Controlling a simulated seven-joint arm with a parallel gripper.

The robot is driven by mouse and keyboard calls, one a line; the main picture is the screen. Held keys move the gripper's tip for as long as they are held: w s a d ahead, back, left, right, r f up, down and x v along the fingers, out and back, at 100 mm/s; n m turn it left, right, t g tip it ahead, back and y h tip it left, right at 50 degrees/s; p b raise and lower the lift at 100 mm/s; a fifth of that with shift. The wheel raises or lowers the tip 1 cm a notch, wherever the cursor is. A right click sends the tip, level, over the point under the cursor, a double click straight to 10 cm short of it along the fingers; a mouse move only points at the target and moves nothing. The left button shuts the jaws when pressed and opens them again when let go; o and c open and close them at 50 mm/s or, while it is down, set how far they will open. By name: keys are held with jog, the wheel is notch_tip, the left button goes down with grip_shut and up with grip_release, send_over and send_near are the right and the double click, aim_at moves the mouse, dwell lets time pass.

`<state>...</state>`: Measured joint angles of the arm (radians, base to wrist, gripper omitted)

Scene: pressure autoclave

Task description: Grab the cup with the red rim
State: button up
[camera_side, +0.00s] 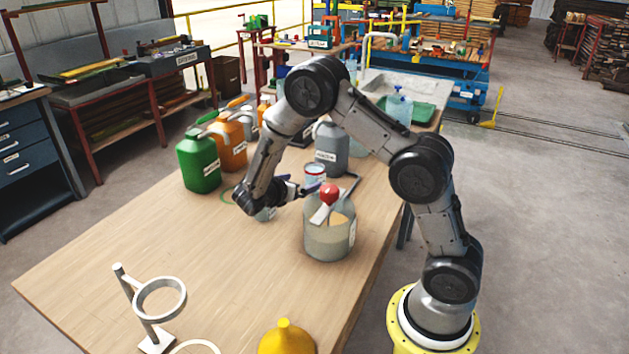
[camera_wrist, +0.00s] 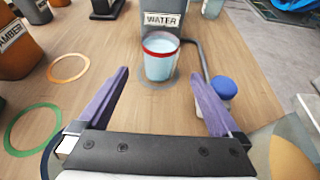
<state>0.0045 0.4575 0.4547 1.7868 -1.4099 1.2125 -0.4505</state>
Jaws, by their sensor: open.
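The cup with the red rim (camera_wrist: 160,63) stands upright on the table in front of the grey jug labelled WATER (camera_wrist: 163,20). It holds something pale blue. In the side view the cup (camera_side: 314,173) shows just beyond my fingers. My gripper (camera_side: 302,184) is low over the table, open and empty. In the wrist view my gripper (camera_wrist: 159,74) has its two purple fingers spread, with the cup ahead, roughly centred between the tips. I cannot tell whether the tips reach its near side; no contact shows.
A dark bent bar (camera_wrist: 204,62) and blue knob (camera_wrist: 224,87) lie right of the cup. Green (camera_side: 198,163) and orange jugs stand left.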

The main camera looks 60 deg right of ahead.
aim_at(318, 174)
jog(key=x, duration=1.2)
jog(key=shift+d+f, duration=0.15)
jog(key=shift+d, duration=0.25)
jog(key=shift+c, duration=0.3)
grip_shut()
